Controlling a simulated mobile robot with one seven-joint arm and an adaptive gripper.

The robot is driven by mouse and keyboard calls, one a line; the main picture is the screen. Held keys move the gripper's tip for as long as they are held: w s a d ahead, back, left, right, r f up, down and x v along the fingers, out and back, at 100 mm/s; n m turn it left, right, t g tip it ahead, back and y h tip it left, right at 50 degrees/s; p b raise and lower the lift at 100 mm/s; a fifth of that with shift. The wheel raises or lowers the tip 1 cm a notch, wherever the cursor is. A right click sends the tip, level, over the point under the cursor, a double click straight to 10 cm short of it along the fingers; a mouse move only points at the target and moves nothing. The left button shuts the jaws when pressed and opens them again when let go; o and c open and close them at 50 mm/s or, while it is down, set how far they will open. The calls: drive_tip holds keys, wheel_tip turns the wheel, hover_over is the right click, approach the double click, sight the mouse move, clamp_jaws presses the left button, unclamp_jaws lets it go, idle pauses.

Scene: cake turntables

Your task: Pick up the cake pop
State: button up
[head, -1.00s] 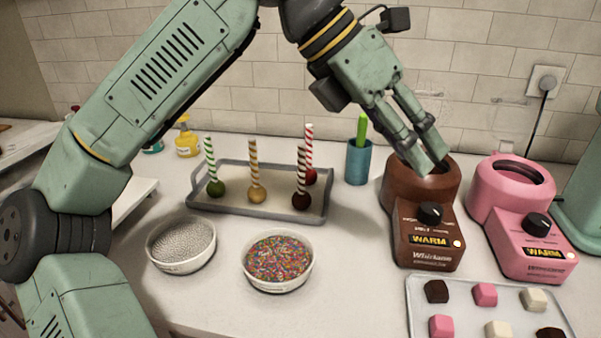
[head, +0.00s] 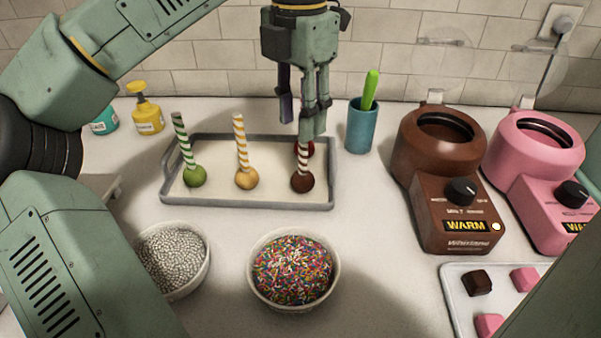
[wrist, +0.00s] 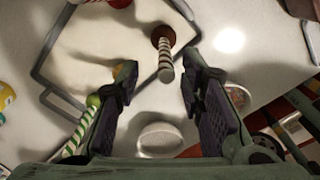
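Several cake pops stand ball-down, sticks up, on a grey-rimmed tray (head: 250,203). They are a green one (head: 195,177), a tan one (head: 246,178), a dark brown one (head: 302,181) and a red one (head: 309,149), mostly hidden behind my gripper and the brown pop's stick. My gripper (head: 300,118) points down, open and empty, above the right end of the tray. In the wrist view the brown pop (wrist: 162,31) lies ahead of my open fingers (wrist: 158,88), its striped stick pointing toward the gap between them. The tan pop is partly hidden by the left finger there.
A bowl of silver pearls (head: 170,258) and a bowl of coloured sprinkles (head: 293,270) stand in front of the tray. A blue cup (head: 360,127) with a green-handled tool stands right of it. Brown (head: 440,170) and pink (head: 540,150) warmers stand further right.

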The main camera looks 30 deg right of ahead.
sight(303, 174)
drive_tip(key=shift+s+d+f+p, duration=0.1)
drive_tip(key=shift+f+p, duration=0.1)
drive_tip(key=shift+f, duration=0.85)
drive_tip(key=shift+s+f+p, duration=0.1)
drive_tip(key=shift+f+p, duration=0.05)
drive_tip(key=shift+f, duration=0.95)
drive_tip(key=shift+s+d+f+p, duration=0.1)
drive_tip(key=shift+f+p, duration=0.1)
drive_tip(key=shift+f, duration=0.85)
drive_tip(key=shift+c, duration=0.5)
clamp_jaws()
